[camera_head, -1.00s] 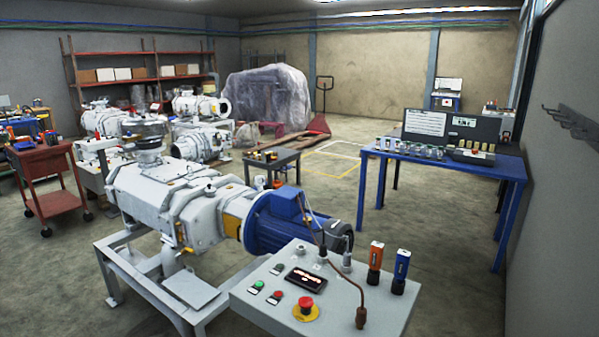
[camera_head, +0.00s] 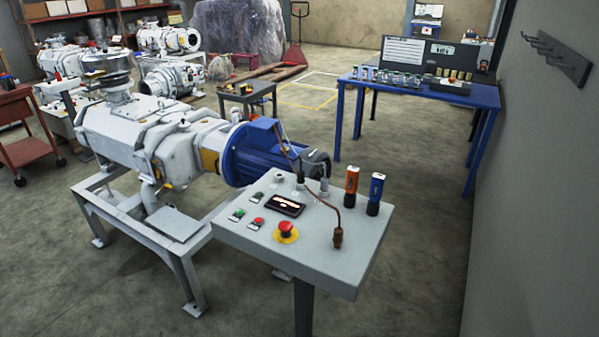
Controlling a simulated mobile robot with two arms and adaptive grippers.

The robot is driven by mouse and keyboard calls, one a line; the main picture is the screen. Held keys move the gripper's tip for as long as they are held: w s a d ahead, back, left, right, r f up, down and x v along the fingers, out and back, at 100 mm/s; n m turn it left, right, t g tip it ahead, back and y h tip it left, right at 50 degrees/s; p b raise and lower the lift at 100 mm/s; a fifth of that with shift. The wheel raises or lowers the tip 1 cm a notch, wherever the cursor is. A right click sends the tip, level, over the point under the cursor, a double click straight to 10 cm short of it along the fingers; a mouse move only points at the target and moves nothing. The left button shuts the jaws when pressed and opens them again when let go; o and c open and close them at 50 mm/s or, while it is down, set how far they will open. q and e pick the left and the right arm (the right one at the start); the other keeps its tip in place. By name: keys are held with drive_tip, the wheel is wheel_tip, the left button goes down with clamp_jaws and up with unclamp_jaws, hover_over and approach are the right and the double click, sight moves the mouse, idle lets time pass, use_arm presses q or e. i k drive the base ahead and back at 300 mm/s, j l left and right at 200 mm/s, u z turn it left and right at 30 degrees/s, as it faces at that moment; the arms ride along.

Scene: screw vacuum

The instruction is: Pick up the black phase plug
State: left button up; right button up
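I cannot make out a separate black phase plug for certain. On the grey control panel (camera_head: 260,245) an orange plug-like piece (camera_head: 352,180) and a blue one (camera_head: 376,189) stand upright side by side at the right back, both with dark lower parts. A brown cable (camera_head: 328,204) arches from the back of the panel to a brown connector (camera_head: 338,237) on its right side. Neither of my grippers is in view.
A large grey vacuum pump (camera_head: 150,128) with a blue motor (camera_head: 262,155) stands on a frame behind the panel. A blue table (camera_head: 480,96) with small items is at the back right. The floor right of the panel is clear up to the wall.

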sight(301, 180)
drive_tip(key=i+z, duration=0.3)
drive_tip(key=z, duration=0.2)
drive_tip(key=i+j+z, duration=0.1)
drive_tip(key=i+z, duration=0.2)
drive_tip(key=z, duration=0.2)
